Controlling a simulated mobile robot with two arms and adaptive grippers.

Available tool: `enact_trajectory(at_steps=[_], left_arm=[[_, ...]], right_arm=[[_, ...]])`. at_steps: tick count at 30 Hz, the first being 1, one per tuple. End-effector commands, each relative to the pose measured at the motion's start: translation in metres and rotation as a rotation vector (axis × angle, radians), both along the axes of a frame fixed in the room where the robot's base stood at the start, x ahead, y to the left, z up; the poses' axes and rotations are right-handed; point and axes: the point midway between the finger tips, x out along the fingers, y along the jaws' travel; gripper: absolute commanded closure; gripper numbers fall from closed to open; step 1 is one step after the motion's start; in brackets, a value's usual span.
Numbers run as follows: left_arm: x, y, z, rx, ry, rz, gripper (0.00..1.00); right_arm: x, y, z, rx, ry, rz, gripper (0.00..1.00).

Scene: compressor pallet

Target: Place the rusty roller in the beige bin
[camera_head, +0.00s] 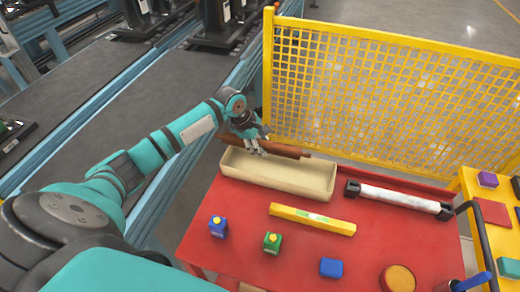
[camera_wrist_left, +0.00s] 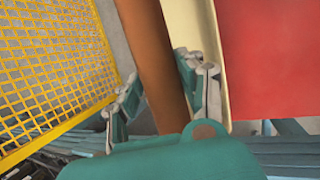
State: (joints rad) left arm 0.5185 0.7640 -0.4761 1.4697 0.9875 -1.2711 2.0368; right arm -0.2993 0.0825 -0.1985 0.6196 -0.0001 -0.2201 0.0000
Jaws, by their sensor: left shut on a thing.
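The rusty roller (camera_head: 284,150) is a brown cylinder in my left gripper (camera_head: 255,143). It lies along the far long side of the beige bin (camera_head: 285,185), at about rim height or above; I cannot tell if it touches the rim. My left gripper is shut on the roller near its left part. In the left wrist view the roller (camera_wrist_left: 155,60) runs between the gripper's fingers (camera_wrist_left: 160,95), with the beige bin (camera_wrist_left: 198,30) beside it. The bin stands on the red table (camera_head: 310,250) and its visible inside looks empty. My right gripper is not in view.
A yellow mesh fence (camera_head: 390,100) stands close behind the bin. On the table are a white roller with black ends (camera_head: 398,197), a yellow level (camera_head: 312,219), small blue and green blocks (camera_head: 272,243) and a round orange-topped piece (camera_head: 398,279). A conveyor (camera_head: 90,85) runs at left.

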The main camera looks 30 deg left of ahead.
Motion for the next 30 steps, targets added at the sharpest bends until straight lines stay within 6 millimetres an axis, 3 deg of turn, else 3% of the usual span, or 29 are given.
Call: enact_trajectory(at_steps=[7,28,29,30], left_arm=[[-0.002,0.000,-0.030,0.001,0.000,0.000,1.00],[-0.002,0.000,-0.044,0.000,-0.001,0.001,1.00],[-0.003,0.000,-0.046,0.000,0.002,0.001,0.60],[-0.003,0.000,-0.045,0.001,0.002,0.000,0.54]], right_arm=[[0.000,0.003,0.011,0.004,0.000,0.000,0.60],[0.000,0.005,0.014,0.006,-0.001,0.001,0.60],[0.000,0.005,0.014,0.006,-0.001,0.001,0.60],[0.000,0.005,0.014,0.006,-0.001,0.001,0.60]])
